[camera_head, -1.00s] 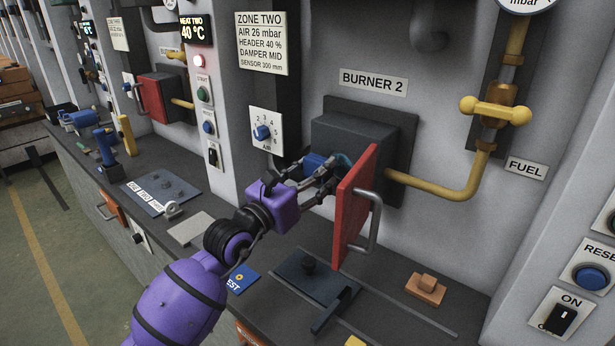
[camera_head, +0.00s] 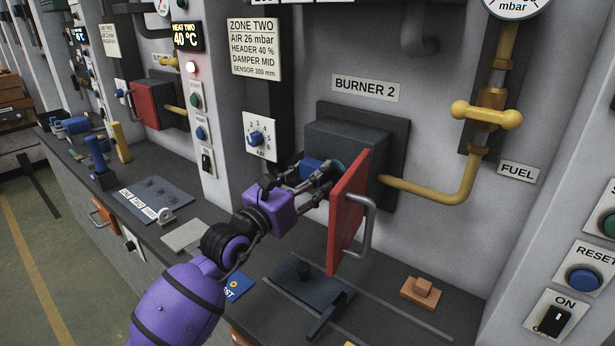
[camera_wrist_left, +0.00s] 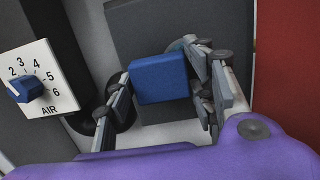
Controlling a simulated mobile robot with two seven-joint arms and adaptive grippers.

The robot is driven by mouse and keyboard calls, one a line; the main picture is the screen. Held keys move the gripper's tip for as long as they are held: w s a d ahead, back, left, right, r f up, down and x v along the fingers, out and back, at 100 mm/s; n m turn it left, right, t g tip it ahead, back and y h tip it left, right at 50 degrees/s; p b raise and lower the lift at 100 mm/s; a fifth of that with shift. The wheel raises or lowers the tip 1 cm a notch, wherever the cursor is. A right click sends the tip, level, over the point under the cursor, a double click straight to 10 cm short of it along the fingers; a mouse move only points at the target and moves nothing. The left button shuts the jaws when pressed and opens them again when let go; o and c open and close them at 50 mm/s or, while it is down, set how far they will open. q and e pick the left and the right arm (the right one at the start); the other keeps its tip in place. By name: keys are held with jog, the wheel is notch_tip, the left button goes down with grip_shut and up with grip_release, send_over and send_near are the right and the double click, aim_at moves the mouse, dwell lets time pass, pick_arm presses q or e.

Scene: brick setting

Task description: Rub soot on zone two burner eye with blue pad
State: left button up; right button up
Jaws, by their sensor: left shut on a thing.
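My left gripper (camera_head: 313,180) is shut on the blue pad (camera_head: 311,168) at the front of the dark grey Burner 2 housing (camera_head: 345,140). In the left wrist view the blue pad (camera_wrist_left: 160,78) sits between the two fingers, facing the housing. A small part of a round grey ring, likely the burner eye (camera_wrist_left: 184,44), shows behind the pad's upper right corner. The pad and fingers hide most of it, and I cannot see any soot or tell whether the pad touches. My right gripper is not in view.
The red burner door (camera_head: 347,212) stands open just right of the gripper, its grey handle (camera_head: 367,226) facing right. A yellow fuel pipe (camera_head: 440,190) runs behind it. The air dial (camera_head: 256,138) is to the left. A dark sliding plate (camera_head: 305,280) and an orange block (camera_head: 422,290) lie on the ledge below.

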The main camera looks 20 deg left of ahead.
pick_arm(q)
jog(key=shift+w+d, duration=0.25)
jog(key=shift+w, duration=0.35)
